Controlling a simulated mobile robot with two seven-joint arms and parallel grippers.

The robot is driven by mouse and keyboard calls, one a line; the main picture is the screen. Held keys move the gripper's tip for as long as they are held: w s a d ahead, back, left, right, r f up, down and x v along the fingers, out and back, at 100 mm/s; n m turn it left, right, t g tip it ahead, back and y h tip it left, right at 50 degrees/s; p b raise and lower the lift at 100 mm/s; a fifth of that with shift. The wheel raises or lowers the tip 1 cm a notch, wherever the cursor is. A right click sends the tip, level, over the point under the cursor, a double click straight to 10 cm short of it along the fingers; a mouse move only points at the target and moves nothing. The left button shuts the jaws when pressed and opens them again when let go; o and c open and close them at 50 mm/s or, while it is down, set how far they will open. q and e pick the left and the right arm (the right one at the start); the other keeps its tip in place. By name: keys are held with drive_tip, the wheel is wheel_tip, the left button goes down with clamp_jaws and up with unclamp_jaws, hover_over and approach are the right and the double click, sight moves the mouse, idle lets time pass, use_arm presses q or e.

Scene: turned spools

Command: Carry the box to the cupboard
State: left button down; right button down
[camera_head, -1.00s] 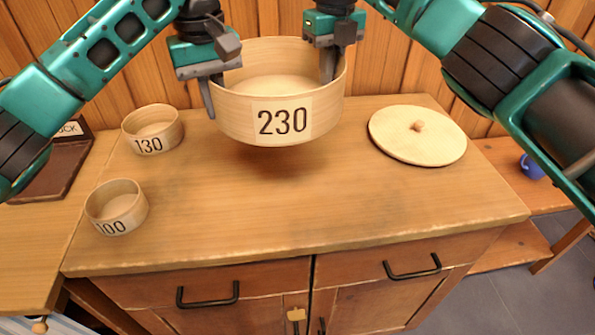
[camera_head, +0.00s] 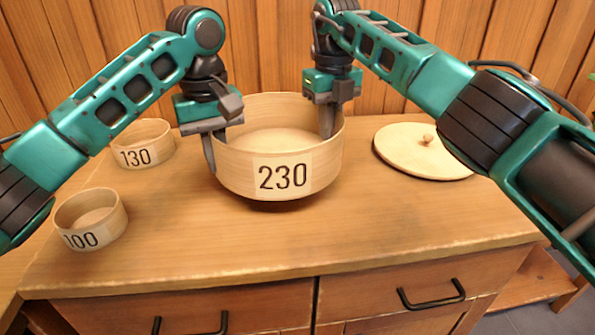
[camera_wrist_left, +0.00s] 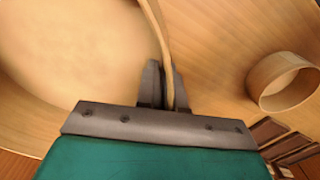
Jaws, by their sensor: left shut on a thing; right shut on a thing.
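The box is a round, open, pale wooden one (camera_head: 235,170) labelled 230, in the middle of the head view. It is upright, at the cupboard's wooden top (camera_head: 330,235), with a dark shadow close under its base; I cannot tell if it touches. My left gripper (camera_head: 213,147) is shut on its left wall, one finger outside. My right gripper (camera_head: 331,122) is shut on its right wall, a finger showing inside. In the left wrist view, the left jaws (camera_wrist_left: 165,88) pinch the box's thin rim (camera_wrist_left: 157,25).
Smaller round boxes labelled 130 (camera_head: 155,134) and 100 (camera_head: 112,222) stand on the top to the left. A round lid with a knob (camera_head: 405,160) lies at the right. The front of the top is clear. A plank wall stands behind.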

sight(219, 175)
use_arm(q)
drive_tip(key=shift+a+f, duration=0.15)
drive_tip(key=shift+f, duration=0.1)
use_arm(e)
drive_tip(key=shift+d+f, duration=0.25)
